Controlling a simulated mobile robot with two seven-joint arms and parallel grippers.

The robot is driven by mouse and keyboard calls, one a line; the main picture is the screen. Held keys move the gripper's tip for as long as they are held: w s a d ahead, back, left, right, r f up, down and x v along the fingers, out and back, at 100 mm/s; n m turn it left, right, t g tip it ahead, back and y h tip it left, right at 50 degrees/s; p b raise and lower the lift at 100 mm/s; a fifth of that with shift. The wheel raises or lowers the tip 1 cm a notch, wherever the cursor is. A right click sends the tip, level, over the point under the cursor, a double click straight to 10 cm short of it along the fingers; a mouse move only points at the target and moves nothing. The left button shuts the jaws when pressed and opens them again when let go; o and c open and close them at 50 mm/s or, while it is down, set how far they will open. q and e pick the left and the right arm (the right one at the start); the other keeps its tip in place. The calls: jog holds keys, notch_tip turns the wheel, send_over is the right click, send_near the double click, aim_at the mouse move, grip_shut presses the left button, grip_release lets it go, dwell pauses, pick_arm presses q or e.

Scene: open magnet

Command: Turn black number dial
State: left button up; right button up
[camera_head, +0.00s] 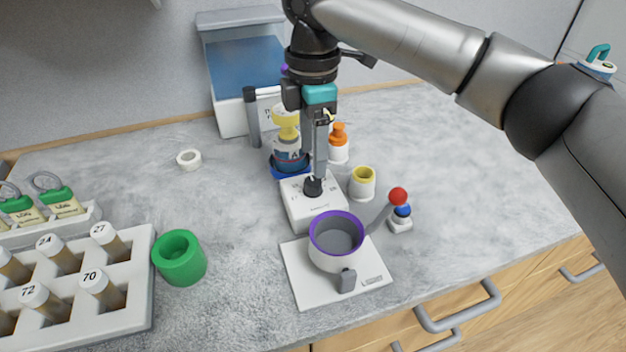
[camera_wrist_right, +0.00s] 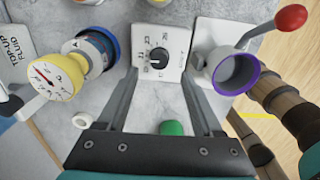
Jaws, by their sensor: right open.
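The black number dial (camera_head: 313,186) sits on top of a small white box (camera_head: 309,210) on the bench. In the right wrist view the dial (camera_wrist_right: 158,57) shows with printed numbers around it. My right gripper (camera_head: 316,165) comes down from above over the dial. In the right wrist view its two fingers are spread wide, with nothing between them (camera_wrist_right: 160,80), one to each side of the dial. In the head view the fingers partly hide the box top; I cannot tell whether they touch it. My left gripper is not in view.
A purple-rimmed cup (camera_head: 337,240) on a white plate, with a red-ball lever (camera_head: 398,196), stands just in front. A yellow-topped bottle (camera_head: 287,125) and a yellow-rimmed pot (camera_head: 362,183) are close by. A green ring (camera_head: 180,258) and vial rack (camera_head: 140,295) are left.

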aim_at(313, 181)
notch_tip(313, 181, down, 5)
jog(key=shift+r+b, duration=0.1)
jog(key=shift+b, duration=0.4)
jog(key=shift+f, duration=0.7)
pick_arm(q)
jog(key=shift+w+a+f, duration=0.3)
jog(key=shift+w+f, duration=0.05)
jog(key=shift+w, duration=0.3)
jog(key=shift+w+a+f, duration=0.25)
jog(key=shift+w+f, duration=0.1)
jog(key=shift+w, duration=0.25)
pick_arm(e)
grip_shut()
